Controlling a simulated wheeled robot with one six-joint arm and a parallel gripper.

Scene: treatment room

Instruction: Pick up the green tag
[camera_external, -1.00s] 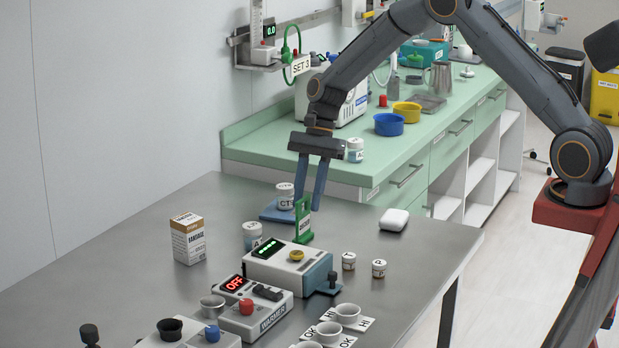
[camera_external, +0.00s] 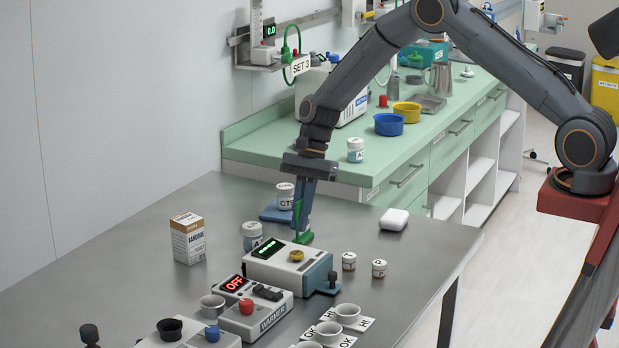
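The green tag (camera_external: 304,238) stands upright on the steel table, just behind the white device with the green display. Only its foot and a thin green strip at the left show. My gripper (camera_external: 303,222) points down right at the tag, and its blue-grey fingers cover most of it from this side. The fingers overlap in this view, so I cannot tell whether they are closed on the tag or stand around it. The tag's foot appears to be on the table.
The white device (camera_external: 280,262) with a yellow knob is close in front. A CTRL jar (camera_external: 285,196) on a blue pad and another jar (camera_external: 252,236) stand to the left. A white case (camera_external: 394,219) lies to the right, with clear steel around it.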

